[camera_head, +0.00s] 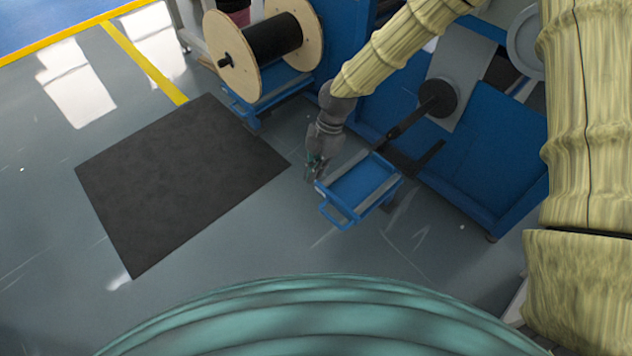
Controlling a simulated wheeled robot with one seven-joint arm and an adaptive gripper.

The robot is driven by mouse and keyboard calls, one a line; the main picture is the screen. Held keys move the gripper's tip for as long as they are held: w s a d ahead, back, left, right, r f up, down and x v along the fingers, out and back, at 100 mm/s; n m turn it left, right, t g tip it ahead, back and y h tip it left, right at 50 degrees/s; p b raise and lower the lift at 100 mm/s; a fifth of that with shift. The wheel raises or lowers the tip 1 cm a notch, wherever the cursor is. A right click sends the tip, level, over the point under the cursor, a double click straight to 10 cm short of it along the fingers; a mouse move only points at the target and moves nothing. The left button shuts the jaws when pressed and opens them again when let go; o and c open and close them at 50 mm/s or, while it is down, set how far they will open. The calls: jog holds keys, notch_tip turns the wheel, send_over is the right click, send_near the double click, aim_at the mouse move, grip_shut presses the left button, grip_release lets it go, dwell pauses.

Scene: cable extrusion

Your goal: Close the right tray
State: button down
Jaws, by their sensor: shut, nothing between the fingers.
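The right tray (361,186) is a small blue tray with grey side rails and a blue bar handle (337,216) at its front end. It sticks out from the blue machine toward the open floor. My gripper (312,173) is at the tray's left front corner, close beside its left rail. It is shut and empty. I cannot tell whether it touches the tray.
A wooden-flanged spool of black cable (272,40) sits on another blue tray (268,84) at the upper left. The blue machine (490,150) stands behind and right of the right tray. A dark mat (180,180) lies on the left floor. The floor in front is clear.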

notch_tip(320, 180, down, 9)
jog(key=b, duration=0.3)
jog(key=shift+w+d+b, duration=0.25)
jog(key=shift+d+b, duration=0.05)
jog(key=shift+d, duration=0.05)
dwell(0.4)
jog(key=p, duration=0.4)
send_over(356, 167)
jog(key=shift+d, duration=0.1)
dwell(0.4)
